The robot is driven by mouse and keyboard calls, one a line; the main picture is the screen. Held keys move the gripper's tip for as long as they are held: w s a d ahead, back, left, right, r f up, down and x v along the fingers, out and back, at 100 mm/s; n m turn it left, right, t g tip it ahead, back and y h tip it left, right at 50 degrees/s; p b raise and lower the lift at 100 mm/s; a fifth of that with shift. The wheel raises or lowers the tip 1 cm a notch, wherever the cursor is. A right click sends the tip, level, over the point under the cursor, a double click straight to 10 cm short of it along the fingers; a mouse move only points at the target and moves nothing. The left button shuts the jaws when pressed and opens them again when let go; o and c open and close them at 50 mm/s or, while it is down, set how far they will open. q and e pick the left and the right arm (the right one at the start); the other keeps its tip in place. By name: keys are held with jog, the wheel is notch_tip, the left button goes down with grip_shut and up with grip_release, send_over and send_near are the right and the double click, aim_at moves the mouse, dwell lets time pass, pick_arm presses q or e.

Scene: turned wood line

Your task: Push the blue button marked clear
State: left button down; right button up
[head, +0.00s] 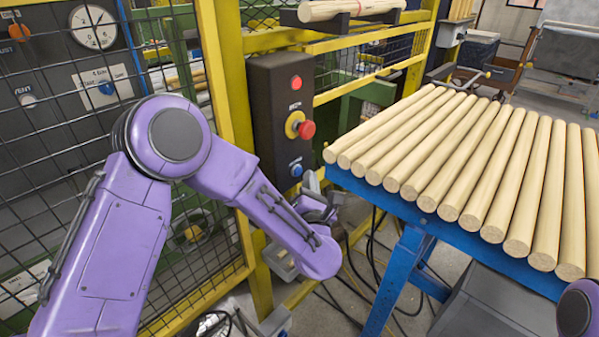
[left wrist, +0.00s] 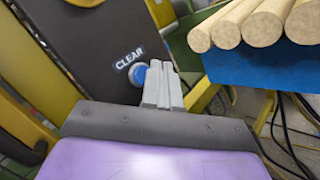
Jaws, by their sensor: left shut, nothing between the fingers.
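The blue button (head: 296,170) is the lowest control on a dark box on the yellow post. In the left wrist view the blue button (left wrist: 138,74) sits just below the white word CLEAR. My left gripper (head: 310,181) is shut and empty, close to the button in the head view. In the left wrist view the shut grey fingers (left wrist: 161,68) cover the button's right edge. I cannot tell whether they touch it. A small part of my right arm shows at the lower right of the head view, but its gripper does not.
The dark control box (head: 268,120) also carries a red button (head: 296,82) and a red knob on a yellow base (head: 300,125) above the blue one. A blue table (head: 450,232) with several wooden rods stands close on the right. Yellow-framed mesh (head: 60,160) lies left.

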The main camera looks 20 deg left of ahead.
pick_arm(q)
jog(key=shift+a, duration=0.15)
jog(key=shift+w+a, duration=0.1)
jog(key=shift+a, duration=0.2)
jog(key=shift+w+a, duration=0.15)
jog(key=shift+a, duration=0.2)
dwell(0.4)
jog(key=shift+d+b, duration=0.1)
jog(key=shift+b, duration=0.2)
jog(key=shift+s+d+b, duration=0.3)
jog(key=shift+d, duration=0.35)
jog(key=shift+s+d+b, duration=0.25)
jog(key=shift+s+d, duration=0.05)
jog(key=shift+d, duration=0.5)
jog(key=shift+s+d+b, duration=0.25)
jog(key=shift+d, duration=0.5)
jog(key=shift+s+d+b, duration=0.25)
jog(key=shift+s+d, duration=0.05)
jog(key=shift+d, duration=0.5)
